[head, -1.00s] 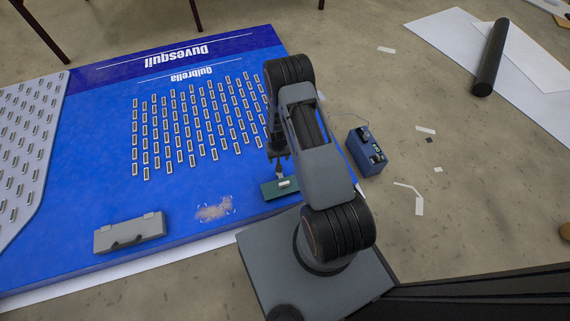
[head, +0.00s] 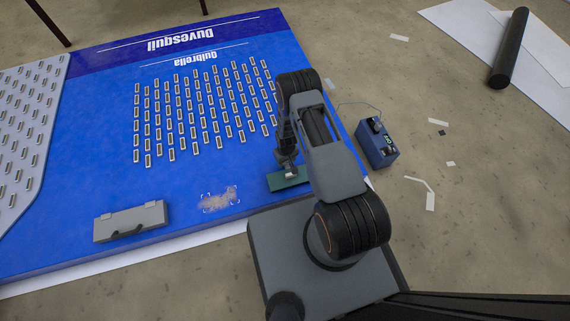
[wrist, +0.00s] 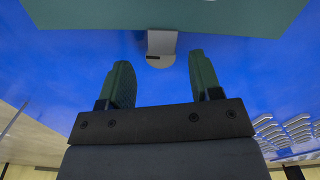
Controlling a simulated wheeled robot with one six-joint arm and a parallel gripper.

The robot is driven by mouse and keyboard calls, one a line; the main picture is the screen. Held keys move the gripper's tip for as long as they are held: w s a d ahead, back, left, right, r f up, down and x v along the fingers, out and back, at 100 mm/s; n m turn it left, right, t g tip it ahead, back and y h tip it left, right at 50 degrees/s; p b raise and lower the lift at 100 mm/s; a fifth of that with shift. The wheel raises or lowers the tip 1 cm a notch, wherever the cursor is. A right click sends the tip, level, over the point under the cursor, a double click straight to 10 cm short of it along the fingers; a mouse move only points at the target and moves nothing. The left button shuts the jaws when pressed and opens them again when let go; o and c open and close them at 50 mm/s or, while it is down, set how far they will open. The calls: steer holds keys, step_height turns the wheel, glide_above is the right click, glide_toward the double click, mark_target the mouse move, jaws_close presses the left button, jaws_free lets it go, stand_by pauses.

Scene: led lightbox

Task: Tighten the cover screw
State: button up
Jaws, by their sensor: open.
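A grey box (head: 130,222) with two small tabs lies near the front edge of the blue panel in the head view; it may be the cover, and I cannot make out a screw on it. A teal plate (head: 300,181) lies at the panel's right edge and fills the top of the wrist view (wrist: 230,15). My gripper (head: 289,164) is at the plate, partly hidden by my arm. In the wrist view my gripper (wrist: 160,60) is open, with a pale grey piece (wrist: 160,46) at the teal plate's edge, centred just beyond the fingertips. I cannot tell whether they touch.
The blue panel (head: 80,190) carries rows of small LED modules (head: 195,140) and a brown smudge (head: 218,199). A blue device (head: 378,148) with a wire stands right of the panel. Paper scraps and a black roll (head: 508,48) lie on the floor.

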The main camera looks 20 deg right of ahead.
mark_target(286, 163)
steer(key=shift+f+b, duration=0.3)
steer(key=shift+f, duration=0.75)
steer(key=c, duration=0.9)
steer(key=shift+a, duration=0.15)
steer(key=shift+c, duration=0.2)
steer(key=shift+m, duration=0.3)
steer(key=m+b, duration=0.1)
steer(key=m, duration=0.1)
steer(key=shift+m, duration=0.4)
steer(key=shift+m+b, duration=0.3)
steer(key=shift+m, duration=1.8)
